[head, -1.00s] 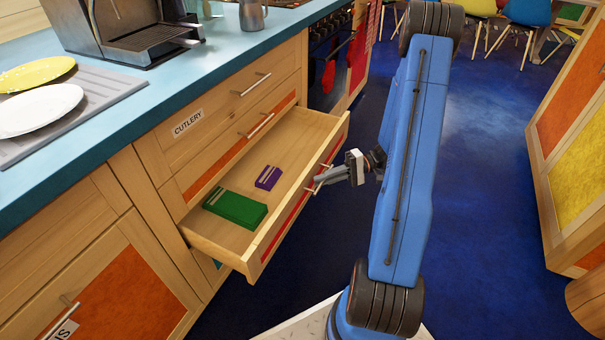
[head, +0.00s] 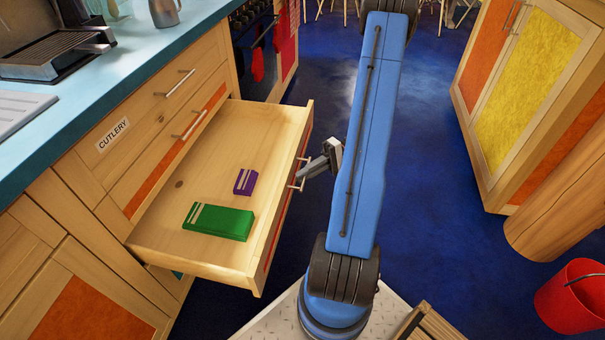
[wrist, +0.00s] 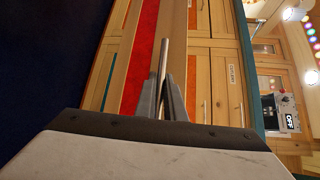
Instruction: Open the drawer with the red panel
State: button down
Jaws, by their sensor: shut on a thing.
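The drawer with the red panel (head: 278,228) stands pulled far out from the wooden cabinet. Its red front also shows in the wrist view (wrist: 145,55). A green box (head: 218,221) and a smaller purple box (head: 245,182) lie inside it. My gripper (head: 303,181) is at the drawer's front, shut on the metal bar handle (head: 296,187). In the wrist view the handle (wrist: 163,65) runs between the two fingers of my gripper (wrist: 168,92).
Above the open drawer are a drawer with an orange panel (head: 160,168) and one labelled CUTLERY (head: 165,115), both shut. A cabinet (head: 530,90) stands at the right, with a red bucket (head: 575,297) near it. Blue floor (head: 420,190) is clear between.

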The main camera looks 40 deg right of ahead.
jog(key=c, duration=1.8)
grip_release()
jog(key=shift+c, duration=0.2)
jog(key=shift+d, duration=0.15)
jog(key=s+d+r, duration=0.2)
jog(key=d, duration=1.5)
jog(key=shift+s+r, duration=0.15)
jog(key=shift+s, duration=0.05)
jog(key=shift+a, duration=0.1)
